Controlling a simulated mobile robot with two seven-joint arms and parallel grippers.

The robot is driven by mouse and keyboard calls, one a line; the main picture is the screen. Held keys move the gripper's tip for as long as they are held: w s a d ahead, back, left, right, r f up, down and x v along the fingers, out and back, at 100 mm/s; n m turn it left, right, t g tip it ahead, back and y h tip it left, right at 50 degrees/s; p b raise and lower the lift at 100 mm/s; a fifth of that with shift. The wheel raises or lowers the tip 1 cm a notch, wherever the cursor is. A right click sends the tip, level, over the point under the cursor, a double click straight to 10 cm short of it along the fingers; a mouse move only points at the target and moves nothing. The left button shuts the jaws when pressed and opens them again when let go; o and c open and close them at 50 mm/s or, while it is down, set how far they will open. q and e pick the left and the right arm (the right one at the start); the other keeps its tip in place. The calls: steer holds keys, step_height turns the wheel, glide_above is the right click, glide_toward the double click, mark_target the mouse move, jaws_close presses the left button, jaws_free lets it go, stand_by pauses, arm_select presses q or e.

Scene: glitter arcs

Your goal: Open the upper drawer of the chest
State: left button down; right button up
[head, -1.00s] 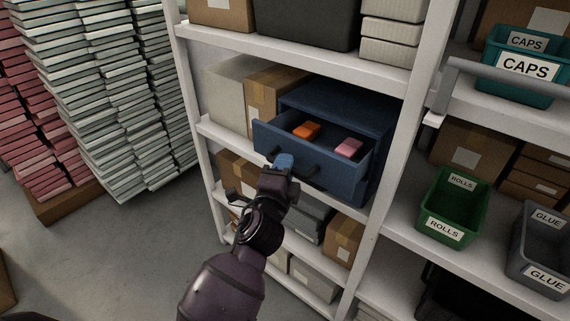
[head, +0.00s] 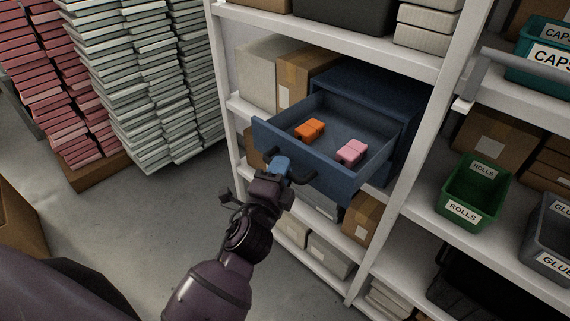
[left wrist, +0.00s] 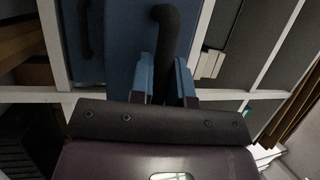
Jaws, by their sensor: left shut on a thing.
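The blue chest (head: 360,84) stands on a middle shelf. Its upper drawer (head: 335,177) is pulled well out, showing an orange item (head: 310,130) and a pink item (head: 351,151) inside. My left gripper (head: 281,168) is at the drawer front, its blue fingers shut on the black drawer handle (head: 308,178). The left wrist view shows the handle (left wrist: 170,35) running between the fingers of my left gripper (left wrist: 163,80). A second black handle (left wrist: 83,30) shows there on a blue front. My right gripper is not in view.
Cardboard boxes (head: 304,78) stand left of the chest. A white shelf post (head: 400,190) rises right of the drawer. A green ROLLS bin (head: 472,195) sits on the right shelf. Stacks of books (head: 150,80) stand at left. The floor in front is clear.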

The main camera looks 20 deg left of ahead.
arm_select(q)
steer(key=c, duration=1.1)
jaws_free()
steer(key=shift+s, duration=0.15)
steer(key=shift+s+f, duration=0.15)
steer(key=shift+s, duration=0.05)
steer(key=s+f+b, duration=0.1)
steer(key=s+b, duration=0.1)
steer(key=s, duration=0.8)
steer(key=shift+d+f, duration=0.3)
